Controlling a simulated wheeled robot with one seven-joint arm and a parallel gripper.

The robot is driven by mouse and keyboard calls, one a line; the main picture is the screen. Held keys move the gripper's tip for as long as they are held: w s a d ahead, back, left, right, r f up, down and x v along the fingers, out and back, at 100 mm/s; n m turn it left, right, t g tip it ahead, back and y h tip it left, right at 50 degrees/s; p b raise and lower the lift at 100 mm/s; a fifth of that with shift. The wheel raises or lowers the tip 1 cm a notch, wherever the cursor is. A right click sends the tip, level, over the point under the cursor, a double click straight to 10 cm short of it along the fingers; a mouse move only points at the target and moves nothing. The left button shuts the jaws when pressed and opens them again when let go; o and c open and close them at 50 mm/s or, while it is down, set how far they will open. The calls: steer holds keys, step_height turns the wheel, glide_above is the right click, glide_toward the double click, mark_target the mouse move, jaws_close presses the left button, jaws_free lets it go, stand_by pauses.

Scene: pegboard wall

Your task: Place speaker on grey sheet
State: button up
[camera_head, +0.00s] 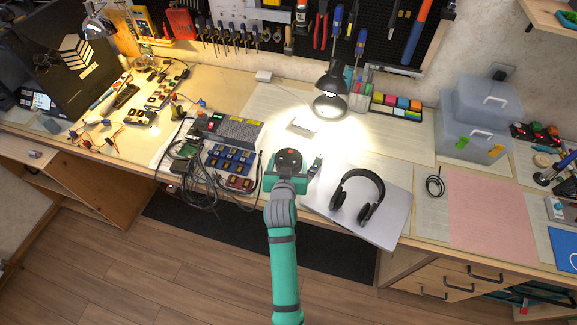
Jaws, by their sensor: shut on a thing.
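My gripper (303,172) hangs over the front part of the workbench, just left of the headphones. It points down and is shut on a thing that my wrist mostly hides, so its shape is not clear. I take it to be the speaker, since I can make out no other speaker on the bench. I cannot tell whether it touches the bench. I cannot pick out a grey sheet for sure; pale sheets cover parts of the bench, one of them (405,142) right of the lamp.
Black headphones (345,186) lie on a silver laptop (393,212) right of my gripper. A lit black lamp (331,92) stands behind. A blue module tray (230,160) and cables crowd the left. A pink sheet (487,212) lies clear at right, before translucent bins (480,115).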

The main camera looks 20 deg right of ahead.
steer(key=shift+w+f, duration=0.15)
steer(key=shift+f, duration=1.5)
steer(key=shift+f, duration=0.1)
steer(key=o, duration=1.3)
steer(key=shift+f, duration=0.1)
